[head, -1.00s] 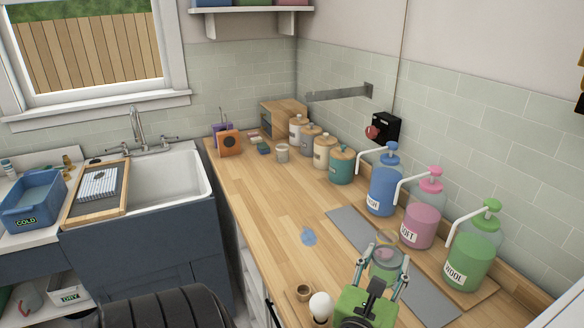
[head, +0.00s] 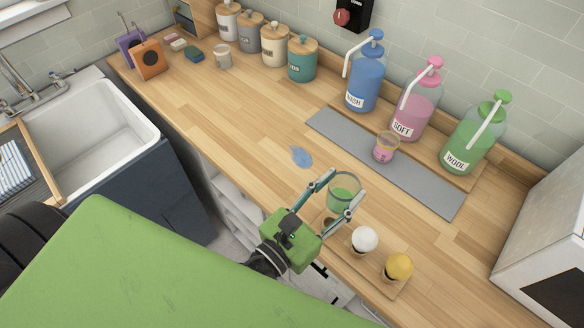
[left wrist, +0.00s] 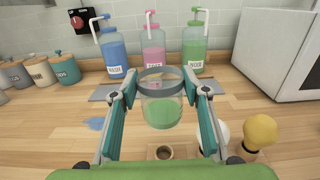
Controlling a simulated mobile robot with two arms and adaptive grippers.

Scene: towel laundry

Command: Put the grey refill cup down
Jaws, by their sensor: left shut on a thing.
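My left gripper (head: 332,196) is shut on a clear cup with a grey rim (head: 343,188) and green liquid inside. The cup is upright between the fingers, above the front part of the wooden counter. In the left wrist view the grey-rimmed cup (left wrist: 162,98) sits between the two teal fingers (left wrist: 160,92). A wooden stand (head: 383,284) is just in front of and below it, with a white ball, a yellow ball and a round dark opening (left wrist: 164,152). My right gripper is not in view.
A grey mat (head: 340,138) holds a cup with pink liquid (head: 386,148). Blue (head: 364,82), pink (head: 414,108) and green (head: 470,140) pump bottles stand behind it. A blue puddle (head: 301,157) lies left of the held cup. The counter's middle left is clear.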

